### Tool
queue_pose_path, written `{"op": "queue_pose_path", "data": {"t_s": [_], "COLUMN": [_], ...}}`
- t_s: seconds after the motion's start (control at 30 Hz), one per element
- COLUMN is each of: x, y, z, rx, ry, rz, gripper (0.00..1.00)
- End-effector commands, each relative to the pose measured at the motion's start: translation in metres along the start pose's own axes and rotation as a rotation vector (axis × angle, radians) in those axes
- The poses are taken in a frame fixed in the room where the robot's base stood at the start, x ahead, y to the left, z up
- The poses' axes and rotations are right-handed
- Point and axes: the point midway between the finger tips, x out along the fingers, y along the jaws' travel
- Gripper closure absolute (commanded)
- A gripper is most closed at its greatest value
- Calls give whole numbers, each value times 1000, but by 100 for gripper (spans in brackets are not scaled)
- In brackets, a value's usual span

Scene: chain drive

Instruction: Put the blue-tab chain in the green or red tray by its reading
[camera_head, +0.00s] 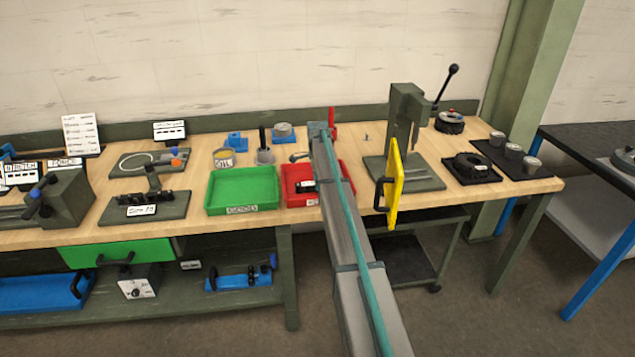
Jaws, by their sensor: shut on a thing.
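The green tray (242,203) stands at the middle of the bench, with a label on its front that is too small to read. The red tray (298,200) stands right beside it, partly covered by my arm (345,215). A small dark thing with a white patch (306,186) shows in the red tray next to my arm; I cannot tell what it is. My arm reaches from the bottom over the red tray's right part. My gripper is hidden behind the arm. I cannot make out the blue-tab chain for sure, and no reading is legible.
A dark fixture (148,206) and a plate with a pale loop (135,161) stand left of the green tray. A press (403,125) with a yellow panel (394,185) stands close to my arm's right. Cups (514,152) stand at the far right.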

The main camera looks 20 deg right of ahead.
Motion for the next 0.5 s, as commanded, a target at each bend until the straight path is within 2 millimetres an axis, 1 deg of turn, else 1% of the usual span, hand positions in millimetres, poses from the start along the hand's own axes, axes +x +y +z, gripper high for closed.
{"op": "queue_pose_path", "data": {"t_s": [0.13,0.17,0.2,0.27,0.3,0.5], "x": [2,3,2,2,2,2], "y": [0,0,0,0,0,0], "z": [0,0,0,0,0,0], "rx": [0,0,0,0,0,0], "ry": [0,0,0,0,0,0], "rz": [0,0,0,0,0,1], "gripper": [100,60,54,44,40,40]}}
